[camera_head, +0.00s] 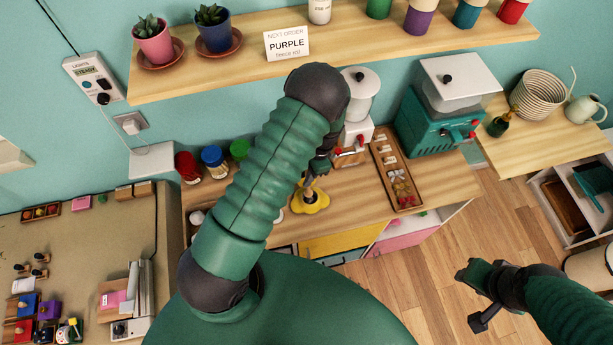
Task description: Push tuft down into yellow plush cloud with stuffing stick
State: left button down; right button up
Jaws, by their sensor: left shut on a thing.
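The yellow plush cloud (316,204) lies on the wooden counter, partly hidden by my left arm. My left gripper (314,177) is above it, shut on the stuffing stick (309,184), which is thin and small in view. The stick points down at the cloud's middle; whether its tip is inside the cloud is too small to tell. I cannot make out the tuft. My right gripper (476,296) hangs over the wooden floor at the lower right, its fingers apart and empty.
A wooden tray (384,160) of small parts and a teal machine (437,122) stand right of the cloud. A white dispenser (360,100) stands behind it. Red, blue and green-lidded jars (213,160) are to the left. A shelf (230,75) runs above.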

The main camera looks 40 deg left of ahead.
pick_arm(q)
notch_tip(320, 180, up, 7)
jog(key=p, duration=0.4)
jog(key=shift+d+r+p, duration=0.1)
jog(key=shift+r+p, duration=0.1)
jog(key=shift+p, duration=0.15)
jog(key=shift+f, duration=0.1)
